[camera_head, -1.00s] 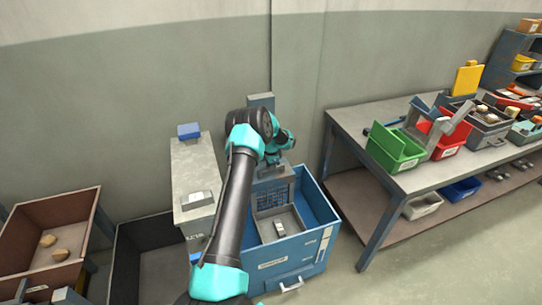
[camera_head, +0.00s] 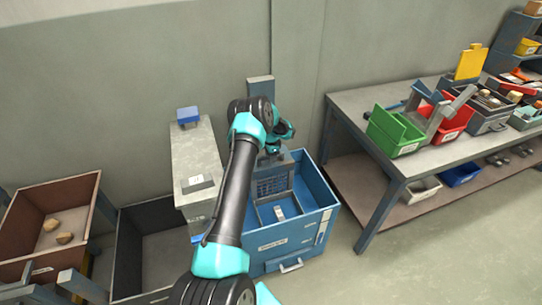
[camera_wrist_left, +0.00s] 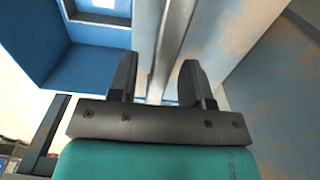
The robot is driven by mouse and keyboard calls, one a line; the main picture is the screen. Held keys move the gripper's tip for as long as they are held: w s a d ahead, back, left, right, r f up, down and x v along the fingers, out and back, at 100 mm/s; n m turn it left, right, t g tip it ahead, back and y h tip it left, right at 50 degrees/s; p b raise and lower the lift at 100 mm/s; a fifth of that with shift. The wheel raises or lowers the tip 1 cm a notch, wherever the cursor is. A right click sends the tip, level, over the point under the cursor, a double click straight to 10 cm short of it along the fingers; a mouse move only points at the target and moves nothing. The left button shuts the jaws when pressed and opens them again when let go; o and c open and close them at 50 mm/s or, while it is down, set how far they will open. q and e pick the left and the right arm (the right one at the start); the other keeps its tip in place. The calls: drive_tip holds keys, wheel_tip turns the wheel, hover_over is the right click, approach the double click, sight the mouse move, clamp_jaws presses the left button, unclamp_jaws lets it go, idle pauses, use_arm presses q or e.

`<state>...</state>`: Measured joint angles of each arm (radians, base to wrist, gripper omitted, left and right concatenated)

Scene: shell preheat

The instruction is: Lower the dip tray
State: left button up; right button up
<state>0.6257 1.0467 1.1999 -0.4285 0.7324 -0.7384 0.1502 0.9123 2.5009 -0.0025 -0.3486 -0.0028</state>
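The grey dip tray (camera_head: 264,212) shows inside the blue tank (camera_head: 328,215), with an upright grid (camera_head: 272,187) at its back. My left arm crosses in front and hides the tank's left side. My left gripper (camera_head: 277,147) is above the back of the tank. In the left wrist view its two fingers (camera_wrist_left: 158,80) are apart, and a pale metal bar (camera_wrist_left: 172,45) runs between them. I see a gap on each side of the bar and cannot tell how deep it lies. My right gripper is not in view.
A pale grey bench (camera_head: 194,158) and a dark bin (camera_head: 128,240) stand left of the tank. A brown bin (camera_head: 80,200) with lumps inside is farther left. A table (camera_head: 345,115) with coloured bins is at the right. Floor is open between tank and table.

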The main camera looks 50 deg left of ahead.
use_arm(q)
drive_tip(key=shift+r, duration=0.15)
wheel_tip(320, 180, up, 17)
idle(0.7)
idle(0.8)
drive_tip(key=s+d+f+n+h, duration=0.15)
drive_tip(key=d+f, duration=0.35)
drive_tip(key=d, duration=0.5)
drive_tip(key=s+d+f+t+h, duration=0.1)
drive_tip(key=s+d+f, duration=0.1)
drive_tip(key=d+f, duration=0.5)
drive_tip(key=s+d+f+n+h, duration=0.1)
drive_tip(key=d+f, duration=0.2)
drive_tip(key=d, duration=0.9)
drive_tip(key=s+d+f+n, duration=0.1)
drive_tip(key=s+d+n, duration=0.3)
drive_tip(key=s+d, duration=1.3)
drive_tip(key=s, duration=0.2)
drive_tip(key=shift+s, duration=0.4)
drive_tip(key=shift+a, duration=0.1)
